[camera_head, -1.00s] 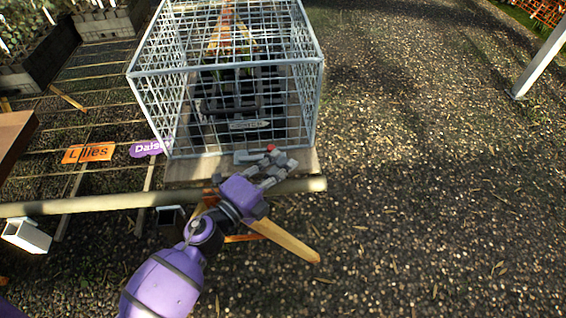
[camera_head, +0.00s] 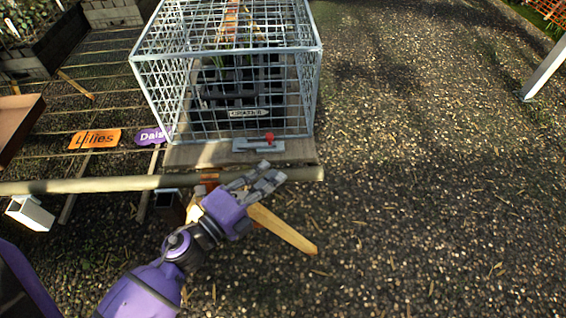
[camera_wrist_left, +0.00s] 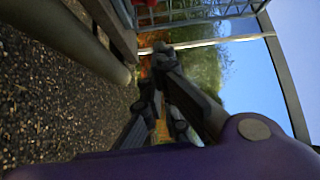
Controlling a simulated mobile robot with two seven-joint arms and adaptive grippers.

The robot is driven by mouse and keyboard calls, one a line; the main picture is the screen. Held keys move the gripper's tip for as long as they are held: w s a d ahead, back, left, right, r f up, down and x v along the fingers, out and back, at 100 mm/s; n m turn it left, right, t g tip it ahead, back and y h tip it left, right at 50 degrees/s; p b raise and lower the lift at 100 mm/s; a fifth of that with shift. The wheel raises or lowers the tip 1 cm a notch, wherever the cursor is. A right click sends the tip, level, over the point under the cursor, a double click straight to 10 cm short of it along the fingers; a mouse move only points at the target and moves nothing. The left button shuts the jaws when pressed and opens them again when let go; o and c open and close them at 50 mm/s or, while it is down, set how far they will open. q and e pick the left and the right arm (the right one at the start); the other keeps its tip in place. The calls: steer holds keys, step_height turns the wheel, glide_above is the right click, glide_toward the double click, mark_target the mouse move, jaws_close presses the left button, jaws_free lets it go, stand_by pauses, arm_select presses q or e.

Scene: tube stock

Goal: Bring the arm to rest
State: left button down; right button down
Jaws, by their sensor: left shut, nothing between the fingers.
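My left gripper (camera_head: 262,178) is in front of the wire cage, just above the pale wooden rail in the head view. Its grey fingers are shut with nothing between them, and it is clear of the cage. In the left wrist view its fingers (camera_wrist_left: 152,88) show close together, with the cage's bars (camera_wrist_left: 195,12) behind. The purple left arm comes in from the bottom left. My right gripper does not show.
The wire cage (camera_head: 318,95) stands on a wooden board (camera_head: 190,155) and holds a dark tray (camera_head: 225,90). A latch with a red knob (camera_head: 268,138) is at its front. Signs for Lilies (camera_head: 95,139) and Daisies (camera_head: 152,136) are left. Gravel at right is open.

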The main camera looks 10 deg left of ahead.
arm_select(q)
steer(key=shift+v, duration=0.95)
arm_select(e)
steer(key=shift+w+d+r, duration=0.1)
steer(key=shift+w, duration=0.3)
